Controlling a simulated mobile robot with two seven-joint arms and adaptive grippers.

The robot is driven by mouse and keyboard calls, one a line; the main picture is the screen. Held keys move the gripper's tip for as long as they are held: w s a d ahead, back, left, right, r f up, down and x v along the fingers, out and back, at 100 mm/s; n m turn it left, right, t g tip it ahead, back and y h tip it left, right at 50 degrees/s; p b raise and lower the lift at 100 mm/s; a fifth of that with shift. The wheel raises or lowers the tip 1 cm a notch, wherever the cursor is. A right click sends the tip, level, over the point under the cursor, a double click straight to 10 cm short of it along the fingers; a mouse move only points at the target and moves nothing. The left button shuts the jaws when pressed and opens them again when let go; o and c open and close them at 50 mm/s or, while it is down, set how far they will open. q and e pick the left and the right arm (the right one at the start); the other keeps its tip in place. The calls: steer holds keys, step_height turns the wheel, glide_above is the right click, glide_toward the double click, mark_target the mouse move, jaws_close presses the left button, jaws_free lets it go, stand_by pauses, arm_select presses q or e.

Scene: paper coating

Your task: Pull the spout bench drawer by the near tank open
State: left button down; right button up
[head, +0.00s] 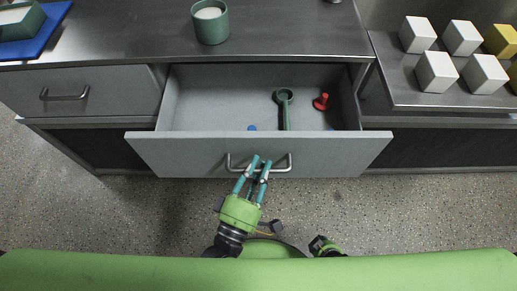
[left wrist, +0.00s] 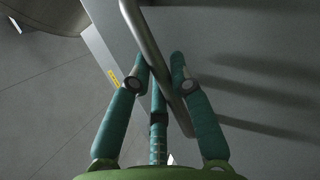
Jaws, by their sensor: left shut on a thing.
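The grey spout bench drawer (head: 190,150) stands pulled out from the bench in the head view, and its inside shows. Its metal bar handle (head: 282,169) runs across the front. My left gripper (head: 259,165) is at the handle, its teal fingers shut around the bar. In the left wrist view the fingers (left wrist: 160,72) close on the handle (left wrist: 144,35), which crosses between them at a slant. My right gripper (head: 322,244) shows only in part low in the head view, away from the drawer; its fingers cannot be made out.
In the drawer lie a green ladle-like tool (head: 285,97), a red piece (head: 321,102) and a small blue piece (head: 252,128). A green cup (head: 211,22) stands on the bench top. A shut drawer (head: 110,92) is at left. White blocks (head: 437,72) stand on the right tray.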

arm_select(q)
steer(key=shift+s, duration=1.05)
arm_select(e)
steer(key=shift+s, duration=0.4)
arm_select(q)
steer(key=c, duration=1.1)
jaws_free()
arm_select(e)
steer(key=shift+s, duration=0.1)
arm_select(q)
steer(key=shift+s, duration=0.1)
arm_select(e)
steer(key=shift+a, duration=0.15)
arm_select(q)
steer(key=v, duration=1.1)
steer(key=shift+s+a, duration=0.2)
steer(key=shift+s, duration=0.15)
